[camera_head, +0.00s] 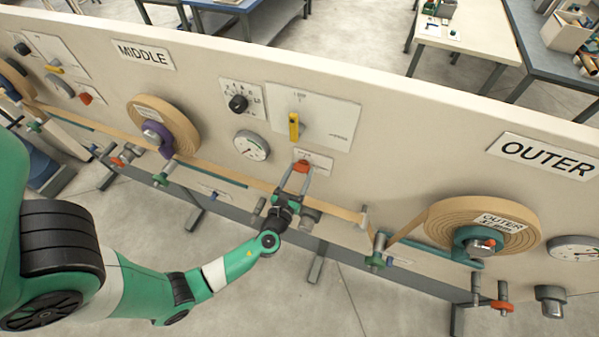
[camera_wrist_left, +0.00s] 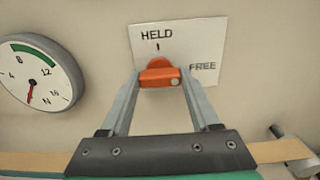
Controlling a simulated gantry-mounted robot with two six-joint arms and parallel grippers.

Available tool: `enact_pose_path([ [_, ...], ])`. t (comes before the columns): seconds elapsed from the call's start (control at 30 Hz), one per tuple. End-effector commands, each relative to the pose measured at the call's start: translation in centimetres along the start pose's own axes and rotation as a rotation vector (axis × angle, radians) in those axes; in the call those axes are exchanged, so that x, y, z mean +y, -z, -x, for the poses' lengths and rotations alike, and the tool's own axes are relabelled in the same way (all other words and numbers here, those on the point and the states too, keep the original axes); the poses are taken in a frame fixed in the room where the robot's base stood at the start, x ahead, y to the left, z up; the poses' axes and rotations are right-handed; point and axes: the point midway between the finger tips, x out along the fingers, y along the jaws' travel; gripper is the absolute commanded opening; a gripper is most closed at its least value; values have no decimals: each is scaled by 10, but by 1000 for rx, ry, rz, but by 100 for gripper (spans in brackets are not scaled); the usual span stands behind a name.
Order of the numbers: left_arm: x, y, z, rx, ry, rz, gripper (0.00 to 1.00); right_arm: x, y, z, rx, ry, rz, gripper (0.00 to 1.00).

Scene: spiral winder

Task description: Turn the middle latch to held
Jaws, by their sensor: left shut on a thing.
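The middle latch (camera_head: 302,166) is a small orange handle on the upright panel, below a yellow lever. In the left wrist view the latch (camera_wrist_left: 160,75) sits on a white plate (camera_wrist_left: 206,38) marked HELD at the top and FREE at the right. Its orange bar lies roughly level below the HELD tick; a pale dot is at its right end. My left gripper (camera_head: 294,178) reaches up to it, and its two fingers (camera_wrist_left: 158,84) are shut on the latch, one at each side. Its exact pointing direction is hard to tell. My right gripper is not in view.
A round gauge (camera_head: 252,146) and a black knob (camera_head: 238,103) are left of the latch. The yellow lever (camera_head: 294,126) is above it. A tan strip (camera_head: 335,211) runs below, between the middle roll (camera_head: 178,115) and the outer roll (camera_head: 520,212).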

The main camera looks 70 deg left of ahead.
Motion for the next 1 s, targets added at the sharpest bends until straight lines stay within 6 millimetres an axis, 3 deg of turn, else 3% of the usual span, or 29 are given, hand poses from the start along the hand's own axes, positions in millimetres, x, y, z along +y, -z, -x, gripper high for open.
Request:
enact_pose_path([
  [0.47, 0, 1, 0, -1, 0, 80, 7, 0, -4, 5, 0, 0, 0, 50],
  [1.0, 0, 2, 0, -2, 1, 528, 7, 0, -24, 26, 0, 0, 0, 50],
])
